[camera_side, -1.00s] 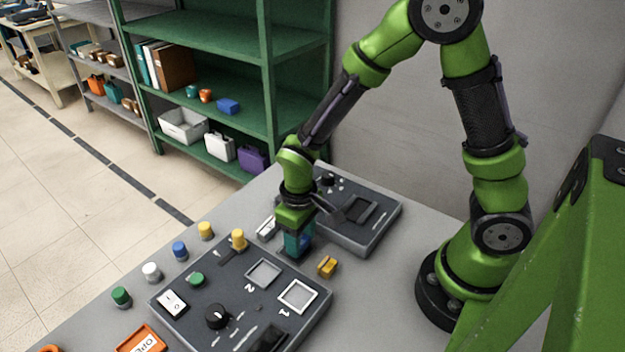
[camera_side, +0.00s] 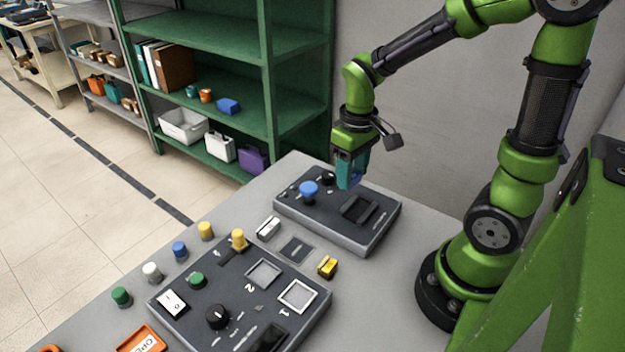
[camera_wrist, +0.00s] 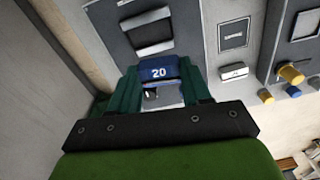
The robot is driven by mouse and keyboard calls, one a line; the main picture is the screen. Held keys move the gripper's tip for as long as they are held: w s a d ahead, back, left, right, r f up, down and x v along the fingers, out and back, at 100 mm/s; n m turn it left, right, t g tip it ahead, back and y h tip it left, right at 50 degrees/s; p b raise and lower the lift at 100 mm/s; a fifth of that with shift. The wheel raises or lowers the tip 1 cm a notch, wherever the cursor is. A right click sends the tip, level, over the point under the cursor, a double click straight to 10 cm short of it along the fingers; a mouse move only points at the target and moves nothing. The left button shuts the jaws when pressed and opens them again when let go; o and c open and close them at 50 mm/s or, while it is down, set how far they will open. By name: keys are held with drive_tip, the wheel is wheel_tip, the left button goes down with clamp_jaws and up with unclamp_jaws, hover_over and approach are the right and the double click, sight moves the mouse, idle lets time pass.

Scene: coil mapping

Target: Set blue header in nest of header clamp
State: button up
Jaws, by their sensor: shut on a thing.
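My gripper (camera_side: 349,181) has teal fingers shut on the blue header (camera_wrist: 159,72), which shows the number 20 in the wrist view. The header (camera_side: 356,176) is partly hidden by the fingers in the side view. I hold it in the air above the back part of the header clamp (camera_side: 335,232), a dark box on the table. The clamp's nest (camera_side: 358,208) appears as a dark rectangular recess, below the header in the side view. A recess, likely this nest, also shows ahead of the header in the wrist view (camera_wrist: 148,32). The clamp has a blue knob (camera_side: 308,188).
A dark panel (camera_side: 240,300) with knobs and two square windows stands in front. A dark label plate (camera_side: 296,250), a white part (camera_side: 268,228) and a yellow part (camera_side: 327,267) lie between it and the clamp. Colored caps line the left table edge.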

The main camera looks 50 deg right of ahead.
drive_tip(key=shift+n, duration=0.7)
drive_tip(key=shift+s+d+f, duration=0.15)
drive_tip(key=shift+s+f, duration=0.15)
drive_tip(key=shift+f, duration=0.75)
drive_tip(key=shift+s+d+f, duration=0.2)
drive_tip(key=shift+s+f, duration=0.1)
drive_tip(key=shift+f, duration=0.75)
drive_tip(key=shift+s+d+f, duration=0.15)
drive_tip(key=shift+s+f, duration=0.15)
drive_tip(key=shift+f, duration=0.75)
drive_tip(key=shift+f, duration=0.45)
drive_tip(key=o, duration=1.5)
drive_tip(key=shift+r, duration=0.1)
drive_tip(key=shift+r, duration=3.4)
